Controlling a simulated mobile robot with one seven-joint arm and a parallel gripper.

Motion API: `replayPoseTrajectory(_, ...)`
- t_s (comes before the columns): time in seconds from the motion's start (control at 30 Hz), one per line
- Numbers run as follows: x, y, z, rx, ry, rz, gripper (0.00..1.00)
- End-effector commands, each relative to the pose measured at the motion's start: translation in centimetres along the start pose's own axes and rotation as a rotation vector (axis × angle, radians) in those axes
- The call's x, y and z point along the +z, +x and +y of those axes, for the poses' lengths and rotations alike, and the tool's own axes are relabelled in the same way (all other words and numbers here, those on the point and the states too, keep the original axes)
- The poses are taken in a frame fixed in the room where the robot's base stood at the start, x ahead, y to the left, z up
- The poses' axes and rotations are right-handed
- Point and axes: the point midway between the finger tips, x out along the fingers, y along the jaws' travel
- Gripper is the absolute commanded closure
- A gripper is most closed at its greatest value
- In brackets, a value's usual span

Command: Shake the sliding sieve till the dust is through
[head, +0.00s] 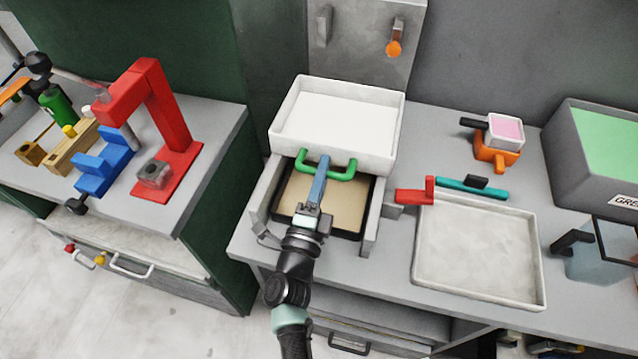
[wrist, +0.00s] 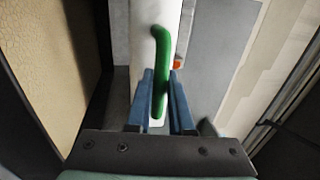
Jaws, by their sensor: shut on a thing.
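The sliding sieve is a white, open-topped box (head: 390,162) with a green handle (head: 345,174) on its front side. It sits over the back of a grey frame (head: 262,200). A black-rimmed tray with a tan bottom (head: 336,207) shows in the front part of the frame, below my arm. My gripper (head: 325,162) is shut on the green handle. In the wrist view the blue fingers (wrist: 161,92) stand on both sides of the green bar (wrist: 161,62). The inside of the white box looks plain white; I cannot make out dust in it.
A shallow, pale tray (head: 480,250) lies to the right, with a red block (head: 415,192) and a teal bar (head: 470,187) near it. A red press (head: 165,130) stands on the left bench. A grey bin with green contents (head: 605,135) is at far right.

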Motion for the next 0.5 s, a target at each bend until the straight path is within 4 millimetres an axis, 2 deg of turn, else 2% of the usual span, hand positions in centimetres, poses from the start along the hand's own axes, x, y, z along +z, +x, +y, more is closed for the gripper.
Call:
replayPoseTrajectory(0.17, -0.05, 0.21, -0.28, -0.004, 0.001, 0.001, 1.00)
replayPoseTrajectory(0.2, -0.05, 0.22, -0.30, -0.004, 0.001, 0.001, 0.77)
replayPoseTrajectory(0.33, -0.06, 0.19, -0.29, -0.005, 0.001, 0.001, 0.53)
replayPoseTrajectory(0.37, -0.05, 0.18, -0.28, -0.005, 0.001, 0.001, 0.51)
replayPoseTrajectory(0.5, -0.03, 0.12, -0.25, -0.004, 0.001, 0.001, 0.51)
